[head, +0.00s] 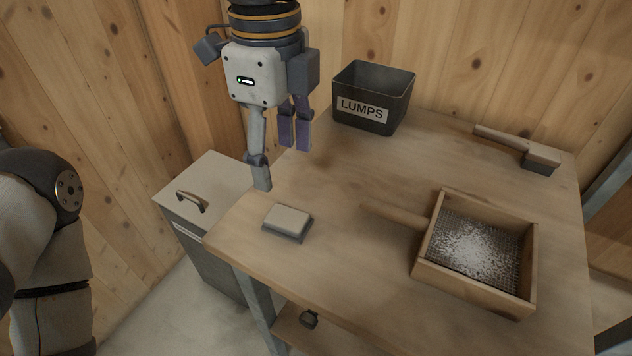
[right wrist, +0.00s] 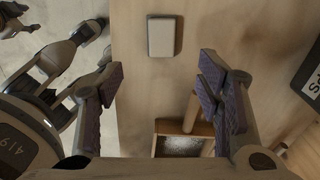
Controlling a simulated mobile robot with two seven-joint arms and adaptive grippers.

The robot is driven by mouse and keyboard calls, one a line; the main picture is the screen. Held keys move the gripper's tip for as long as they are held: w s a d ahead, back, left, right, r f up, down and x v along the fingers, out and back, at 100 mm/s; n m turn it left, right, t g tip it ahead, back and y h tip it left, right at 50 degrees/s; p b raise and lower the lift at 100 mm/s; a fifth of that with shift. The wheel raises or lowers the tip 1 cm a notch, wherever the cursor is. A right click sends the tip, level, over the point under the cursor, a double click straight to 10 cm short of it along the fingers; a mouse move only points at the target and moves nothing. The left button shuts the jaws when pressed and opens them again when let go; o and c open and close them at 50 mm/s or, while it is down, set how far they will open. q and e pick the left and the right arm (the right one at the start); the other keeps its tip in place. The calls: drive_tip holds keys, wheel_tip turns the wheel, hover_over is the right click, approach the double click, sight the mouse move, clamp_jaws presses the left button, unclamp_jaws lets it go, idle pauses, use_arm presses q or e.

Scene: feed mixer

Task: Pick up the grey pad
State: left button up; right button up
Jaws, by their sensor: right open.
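The grey pad (head: 288,221) is a small block with a pale top and a darker grey base. It lies flat near the left edge of the wooden table (head: 330,262). My right gripper (head: 279,166) is open, fingers pointing down, above the table and behind the pad in the head view. Nothing is between its fingers. In the right wrist view the pad (right wrist: 164,37) shows whole near the top, beyond the open fingers (right wrist: 166,88) and apart from them. My left arm shows at the left of the head view, but its gripper is not seen there.
A black bin labelled LUMPS (head: 374,98) stands at the table's back. A wooden sieve box (head: 476,291) with white grains sits front right, its handle pointing toward the pad. A brush (head: 540,158) lies back right. A grey cabinet (head: 222,176) stands left of the table.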

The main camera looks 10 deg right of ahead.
sight(287, 217)
wheel_tip(287, 217, down, 12)
drive_tip(key=shift+w+b, duration=0.1)
drive_tip(key=shift+b, duration=0.25)
drive_tip(key=shift+c, duration=0.6)
drive_tip(key=shift+r, duration=0.1)
drive_tip(key=c, duration=1)
